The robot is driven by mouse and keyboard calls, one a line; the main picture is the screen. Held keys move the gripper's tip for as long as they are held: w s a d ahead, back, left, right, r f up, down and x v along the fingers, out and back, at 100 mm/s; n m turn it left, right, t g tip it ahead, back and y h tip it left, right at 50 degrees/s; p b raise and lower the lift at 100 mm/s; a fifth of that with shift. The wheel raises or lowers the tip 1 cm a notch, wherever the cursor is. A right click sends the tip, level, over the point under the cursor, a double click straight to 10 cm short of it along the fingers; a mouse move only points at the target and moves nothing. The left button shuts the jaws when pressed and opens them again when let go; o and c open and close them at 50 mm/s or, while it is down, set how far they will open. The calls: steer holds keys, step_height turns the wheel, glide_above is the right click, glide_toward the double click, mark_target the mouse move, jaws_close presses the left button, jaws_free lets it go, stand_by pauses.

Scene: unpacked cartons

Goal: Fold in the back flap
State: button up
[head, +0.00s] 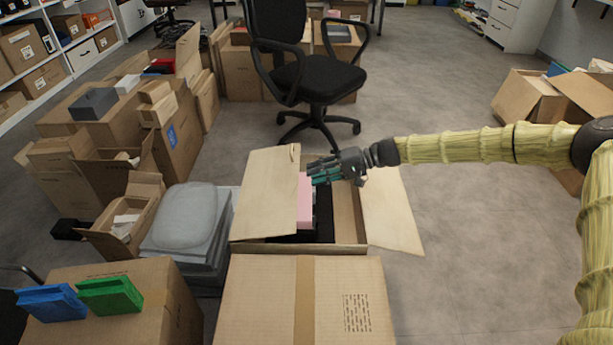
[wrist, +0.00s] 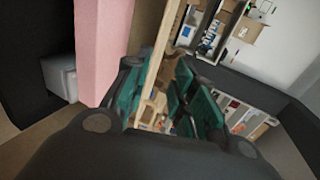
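An open carton (head: 348,246) stands in the middle of the head view. Its left flap (head: 266,195) lies over the left side, and its right flap (head: 391,212) slopes outward. Inside are a pink item (head: 305,200) and a black item (head: 323,215); the pink item also shows in the wrist view (wrist: 102,38). My gripper (head: 318,172) is over the carton's far side, fingers pointing left. In the wrist view a thin tan cardboard edge (wrist: 160,55) runs between the teal fingers (wrist: 160,100), which stand apart. Whether this edge is the back flap, I cannot tell.
A taped carton (head: 250,300) stands just in front. Grey bins (head: 187,222) stand close at the left, with stacked cartons (head: 120,120) beyond. An office chair (head: 312,78) stands behind. The floor (head: 460,215) to the right is clear.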

steer(key=shift+d+r, duration=0.1)
steer(key=shift+d, duration=0.25)
steer(key=shift+w+r, duration=0.1)
steer(key=c, duration=0.5)
steer(key=shift+w+a+r+n+p, duration=0.15)
steer(key=shift+w+r+n+p, duration=0.15)
steer(key=shift+n, duration=0.2)
jaws_close()
steer(key=w+a+r+n+h+p, duration=0.1)
steer(key=w+r+n+h+p, duration=0.45)
steer(key=w+r+n, duration=0.95)
steer(key=n+b, duration=0.1)
steer(key=n, duration=0.1)
glide_above(292, 148)
steer(key=shift+y, duration=0.35)
step_height(292, 148, down, 9)
steer(key=shift+s, duration=0.1)
step_height(292, 148, down, 2)
steer(key=shift+d+f+b, duration=0.1)
steer(key=shift+b, duration=0.35)
steer(key=shift+f, duration=0.7)
